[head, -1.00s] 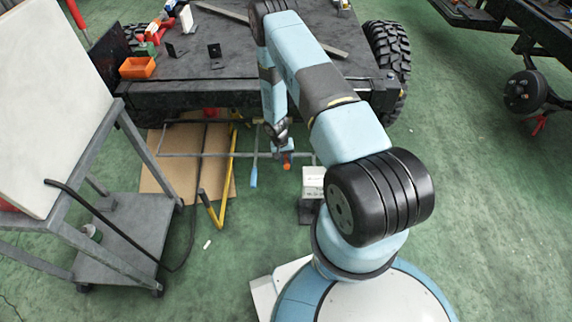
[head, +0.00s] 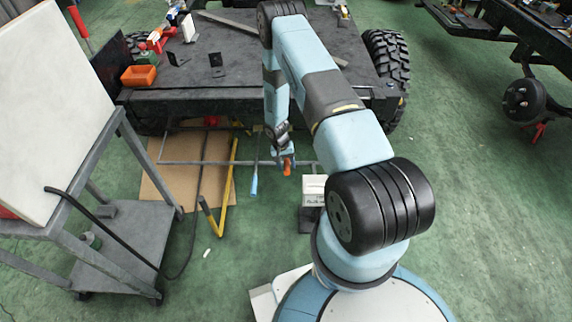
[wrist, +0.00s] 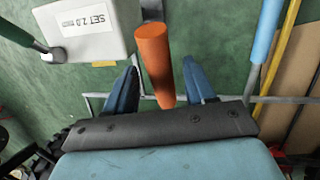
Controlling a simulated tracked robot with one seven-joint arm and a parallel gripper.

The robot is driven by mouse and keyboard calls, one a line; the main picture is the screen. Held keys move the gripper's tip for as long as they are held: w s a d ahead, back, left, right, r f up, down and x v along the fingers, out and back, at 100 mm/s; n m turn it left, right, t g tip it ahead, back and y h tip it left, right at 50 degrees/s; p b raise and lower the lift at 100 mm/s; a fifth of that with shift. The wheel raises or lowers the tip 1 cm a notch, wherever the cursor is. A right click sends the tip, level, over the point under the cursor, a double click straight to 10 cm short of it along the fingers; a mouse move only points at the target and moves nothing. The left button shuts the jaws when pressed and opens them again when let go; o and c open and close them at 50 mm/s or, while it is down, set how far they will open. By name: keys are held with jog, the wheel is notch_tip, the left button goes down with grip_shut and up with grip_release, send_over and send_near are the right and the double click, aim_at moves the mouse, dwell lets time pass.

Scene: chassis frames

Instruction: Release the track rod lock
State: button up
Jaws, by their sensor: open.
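An orange cylindrical handle (wrist: 154,58), probably the track rod lock's, stands between my open fingers in the wrist view. It also shows as a small orange piece (head: 288,167) below the chassis front in the head view. My gripper (wrist: 160,70) has its two blue fingers apart, one on each side of the handle, with green floor visible in the gaps. I cannot tell whether either finger touches it. In the head view my wrist covers most of the gripper and whatever the handle joins. A thin grey bar (head: 205,162) runs behind the handle.
A white box (wrist: 85,28) labelled "SET 2.0" is close left of the handle. A light-blue-handled rod (head: 254,184) and yellow bar (head: 226,190) are left in the head view, by cardboard (head: 160,188). The dark chassis (head: 240,98) is behind; a grey cart (head: 130,235) stands left.

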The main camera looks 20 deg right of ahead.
jog(key=shift+r, duration=0.1)
jog(key=v, duration=1.3)
jog(key=shift+r, duration=0.3)
jog(key=s+r+n+t, duration=0.1)
jog(key=s+r+t, duration=0.1)
jog(key=r, duration=1.8)
jog(key=s+r+t, duration=0.1)
jog(key=s+r, duration=0.1)
jog(key=r, duration=1.7)
jog(key=s+a+r+n+t, duration=0.1)
jog(key=s+r+t, duration=0.1)
jog(key=s+r, duration=1.15)
jog(key=s+r+t+y, duration=0.1)
jog(key=s+r, duration=0.2)
jog(key=s, duration=0.5)
jog(key=s+a+r+n+t, duration=0.1)
jog(key=s+r, duration=0.2)
jog(key=s, duration=0.5)
jog(key=shift+a+r+t+y, duration=0.2)
jog(key=shift+a+t+y, duration=0.1)
jog(key=shift+a+y, duration=0.1)
